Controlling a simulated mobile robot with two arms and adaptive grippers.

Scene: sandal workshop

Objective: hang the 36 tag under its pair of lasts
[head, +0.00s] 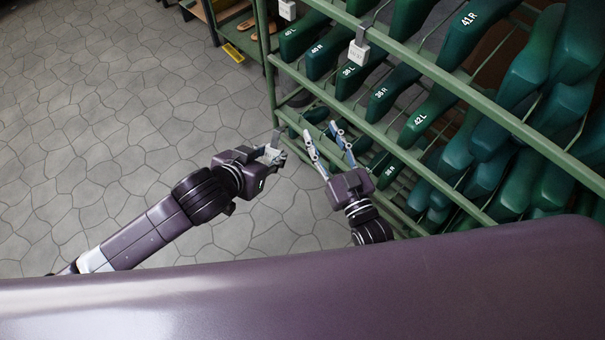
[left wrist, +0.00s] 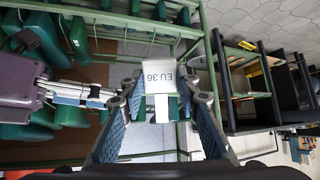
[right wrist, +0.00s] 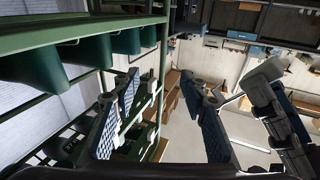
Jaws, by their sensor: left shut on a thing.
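The 36 tag (left wrist: 158,82) is a pale plate reading "EU 36", held between the fingertips of my left gripper (head: 271,154) in the left wrist view. In the head view that gripper is left of the rack, clear of it.
The green rack (head: 392,147) has several rails and rows of lasts. Another tag (head: 287,9) hangs further up left. The stone floor (head: 120,100) at left is free.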

